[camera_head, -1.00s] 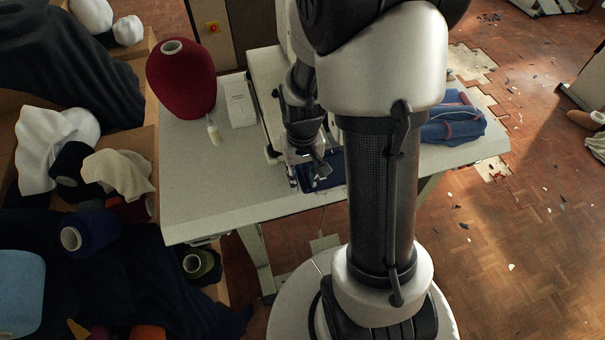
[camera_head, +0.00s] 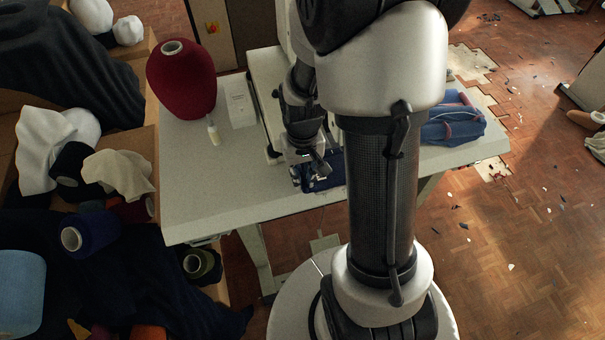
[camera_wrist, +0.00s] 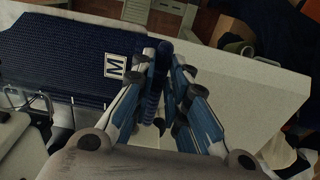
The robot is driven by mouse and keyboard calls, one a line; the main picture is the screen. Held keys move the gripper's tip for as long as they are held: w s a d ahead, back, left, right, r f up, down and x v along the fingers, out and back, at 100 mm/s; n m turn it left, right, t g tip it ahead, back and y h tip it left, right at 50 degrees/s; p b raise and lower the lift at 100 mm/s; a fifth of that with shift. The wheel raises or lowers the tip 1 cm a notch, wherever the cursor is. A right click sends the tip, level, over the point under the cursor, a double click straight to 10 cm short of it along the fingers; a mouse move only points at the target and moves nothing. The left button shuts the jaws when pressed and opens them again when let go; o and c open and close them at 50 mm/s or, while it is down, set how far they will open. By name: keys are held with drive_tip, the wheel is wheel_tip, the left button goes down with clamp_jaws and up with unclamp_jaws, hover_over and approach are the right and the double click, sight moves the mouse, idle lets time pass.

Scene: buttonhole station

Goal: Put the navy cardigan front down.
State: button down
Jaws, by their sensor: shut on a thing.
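The navy cardigan front (camera_wrist: 60,62) is a ribbed knit panel with a white label marked M. It spans the upper left of the wrist view. In the head view a small part of the navy cardigan front (camera_head: 334,168) shows beside and below my gripper (camera_head: 316,168). In the wrist view my gripper (camera_wrist: 168,52) has its blue-and-white fingers closed on the panel's right edge, and a navy fold hangs between them. My arm hides part of the panel in the head view, and the wrist view cuts it off at the left.
The pale table (camera_head: 205,200) has free room at left and front. A red yarn cone (camera_head: 182,85), a white box (camera_head: 240,103) and a small bottle (camera_head: 214,134) stand on it. Folded blue garments (camera_head: 455,122) lie at the right. Yarn and cloth crowd the left side.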

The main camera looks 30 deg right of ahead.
drive_tip(key=s+a, duration=0.1)
drive_tip(key=s, duration=0.4)
drive_tip(key=shift+s+a, duration=0.3)
drive_tip(key=shift+s, duration=0.1)
idle(0.3)
drive_tip(key=shift+r, duration=0.15)
